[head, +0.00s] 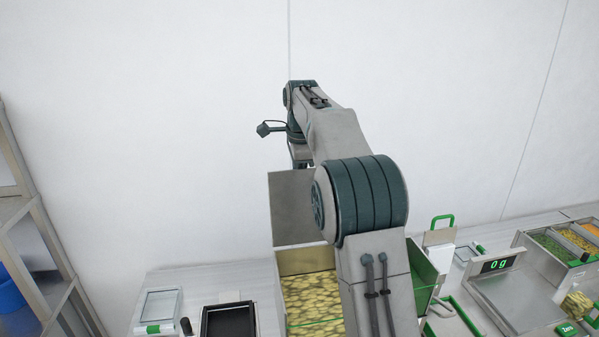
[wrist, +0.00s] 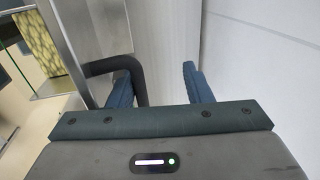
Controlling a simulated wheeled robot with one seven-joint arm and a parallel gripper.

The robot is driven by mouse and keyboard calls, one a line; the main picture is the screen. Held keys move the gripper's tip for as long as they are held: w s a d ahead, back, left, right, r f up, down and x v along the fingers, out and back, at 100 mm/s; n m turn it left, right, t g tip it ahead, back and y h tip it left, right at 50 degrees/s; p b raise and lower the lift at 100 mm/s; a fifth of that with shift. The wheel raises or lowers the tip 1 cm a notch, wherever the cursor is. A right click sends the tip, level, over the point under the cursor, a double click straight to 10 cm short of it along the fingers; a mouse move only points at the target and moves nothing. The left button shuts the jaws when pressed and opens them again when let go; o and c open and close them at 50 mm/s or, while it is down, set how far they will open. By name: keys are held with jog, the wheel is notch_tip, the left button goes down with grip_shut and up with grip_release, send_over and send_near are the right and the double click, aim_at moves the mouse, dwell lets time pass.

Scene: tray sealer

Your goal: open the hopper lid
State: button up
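The hopper lid (head: 296,208) is a flat grey panel standing raised at the back of the hopper (head: 303,262). Yellow pieces show inside the open hopper. In the wrist view the lid (wrist: 88,35) is a grey plate at upper left, with a dark curved handle (wrist: 105,67) on it. My gripper (wrist: 158,78) is open, its two blue fingers well apart. The handle bends around the left finger and its end lies between the fingers, nearer the left one; contact cannot be told. In the head view my gripper is mostly hidden at the lid's top edge.
A black tray (head: 205,321) and a pale framed box (head: 160,303) are left of the hopper. A scale (head: 515,300) reading 0 g and bins of coloured food (head: 555,245) are at right. A shelf rack (head: 40,235) stands far left. A white wall is behind.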

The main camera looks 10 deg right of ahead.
jog(key=shift+r, duration=0.5)
notch_tip(320, 180, up, 13)
jog(key=s+p, duration=0.2)
jog(key=s, duration=0.1)
jog(key=shift+r, duration=0.1)
dwell(0.4)
jog(key=s+f+n+b, duration=0.2)
jog(key=s+f+n, duration=0.7)
jog(key=s+f, duration=0.4)
jog(key=s+f+n+t+b, duration=0.1)
jog(key=s+f+n+b, duration=0.2)
jog(key=s+f+n, duration=0.6)
jog(key=s+f, duration=0.2)
jog(key=s, duration=0.4)
jog(key=s+f, duration=0.2)
jog(key=s, duration=0.5)
jog(key=shift+d+f+t+b, duration=0.25)
jog(key=shift+f+t+b, duration=0.05)
jog(key=shift+f, duration=0.05)
